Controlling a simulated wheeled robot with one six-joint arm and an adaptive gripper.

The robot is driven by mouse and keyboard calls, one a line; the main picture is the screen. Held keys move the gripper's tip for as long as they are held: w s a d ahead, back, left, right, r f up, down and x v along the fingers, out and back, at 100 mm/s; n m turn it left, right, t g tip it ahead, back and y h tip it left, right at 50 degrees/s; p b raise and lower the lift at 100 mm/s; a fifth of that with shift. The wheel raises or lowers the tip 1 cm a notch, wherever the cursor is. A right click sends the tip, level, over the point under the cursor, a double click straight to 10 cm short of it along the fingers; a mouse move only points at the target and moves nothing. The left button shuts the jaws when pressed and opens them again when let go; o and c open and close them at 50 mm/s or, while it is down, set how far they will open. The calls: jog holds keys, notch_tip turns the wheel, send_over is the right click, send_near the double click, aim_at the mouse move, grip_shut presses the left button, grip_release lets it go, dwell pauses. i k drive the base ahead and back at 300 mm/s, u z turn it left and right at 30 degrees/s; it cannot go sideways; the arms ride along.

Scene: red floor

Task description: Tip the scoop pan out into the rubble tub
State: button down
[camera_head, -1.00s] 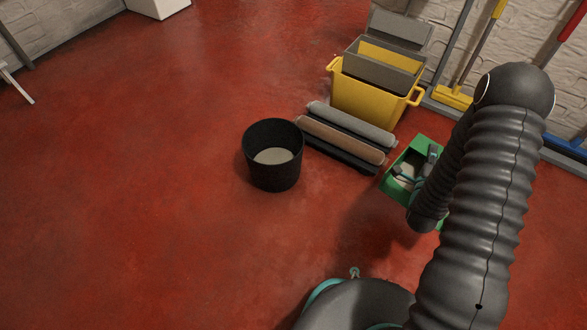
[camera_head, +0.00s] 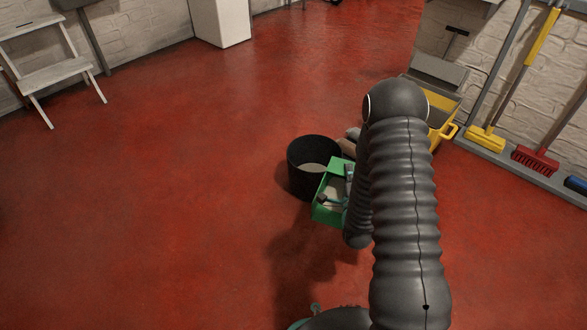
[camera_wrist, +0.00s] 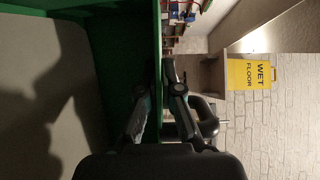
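The green scoop pan (camera_head: 328,215) is held in front of my arm, its open top facing the head camera. In the head view it overlaps the lower right of the black rubble tub (camera_head: 298,178); I cannot tell the height gap. The tub stands upright on the floor with pale grey material inside. My gripper (camera_head: 342,195) is shut on the pan's side wall, with one finger on each side. The wrist view shows the fingers (camera_wrist: 158,100) pinching the green wall (camera_wrist: 158,60). A pale grey surface (camera_wrist: 50,110) lies inside the pan; I cannot tell whether it is load or bottom.
A yellow bucket (camera_head: 442,133) stands behind my arm, partly hidden. Brooms, including a red one (camera_head: 536,159), lean by the right wall. A white step stool (camera_head: 50,65) and a white cabinet (camera_head: 221,22) are at the back. The red floor to the left is clear.

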aim_at(308, 157)
jog(key=u, duration=0.4)
jog(key=i, duration=1.15)
jog(key=z, duration=3.05)
jog(key=k, duration=1.65)
jog(key=u, duration=1.5)
